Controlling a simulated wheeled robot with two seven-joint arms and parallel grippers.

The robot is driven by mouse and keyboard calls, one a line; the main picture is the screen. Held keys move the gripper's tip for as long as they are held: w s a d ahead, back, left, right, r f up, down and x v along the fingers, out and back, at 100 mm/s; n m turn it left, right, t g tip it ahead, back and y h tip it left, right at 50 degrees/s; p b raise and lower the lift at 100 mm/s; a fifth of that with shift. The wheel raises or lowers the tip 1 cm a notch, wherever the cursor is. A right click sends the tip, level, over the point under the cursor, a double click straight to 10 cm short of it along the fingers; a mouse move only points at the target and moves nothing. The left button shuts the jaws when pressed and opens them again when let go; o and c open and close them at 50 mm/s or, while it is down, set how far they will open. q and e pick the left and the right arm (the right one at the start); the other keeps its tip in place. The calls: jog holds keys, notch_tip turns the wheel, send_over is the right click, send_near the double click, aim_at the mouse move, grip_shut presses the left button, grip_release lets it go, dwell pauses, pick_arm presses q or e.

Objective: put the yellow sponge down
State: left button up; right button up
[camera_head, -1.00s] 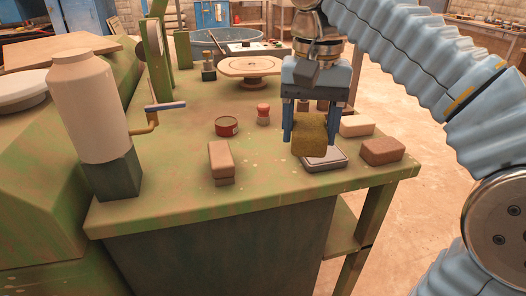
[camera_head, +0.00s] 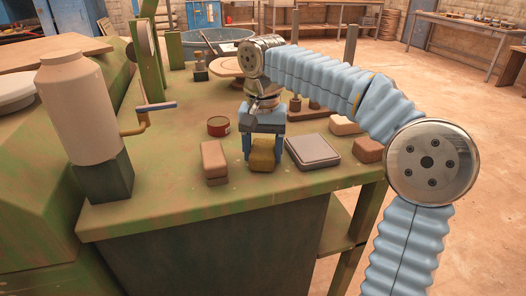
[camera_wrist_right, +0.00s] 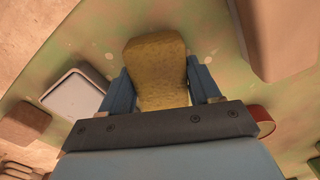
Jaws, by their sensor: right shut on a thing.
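The yellow sponge (camera_head: 263,152) is between the fingers of my right gripper (camera_head: 263,157), which is shut on it. In the head view it is low over the green table, between the tan block on the left and the grey tray on the right. I cannot tell whether its underside touches the table. In the right wrist view the sponge (camera_wrist_right: 156,65) stands out beyond both blue fingers. My left gripper is not in view.
A stacked tan block (camera_head: 214,161) is close on the left. A grey shallow tray (camera_head: 313,151) is close on the right, with a brown block (camera_head: 369,150) and a pale block (camera_head: 344,125) beyond. A red tin (camera_head: 218,126) stands behind. The table's front strip is clear.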

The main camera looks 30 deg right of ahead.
aim_at(262, 147)
jog(key=shift+f, duration=0.1)
jog(key=shift+f, duration=0.1)
jog(key=o, duration=1.1)
jog(key=shift+o, duration=0.2)
jog(key=shift+r, duration=0.5)
notch_tip(262, 147, up, 9)
jog(key=shift+w+p, duration=0.1)
jog(key=shift+p, duration=0.7)
jog(key=shift+r, duration=1.2)
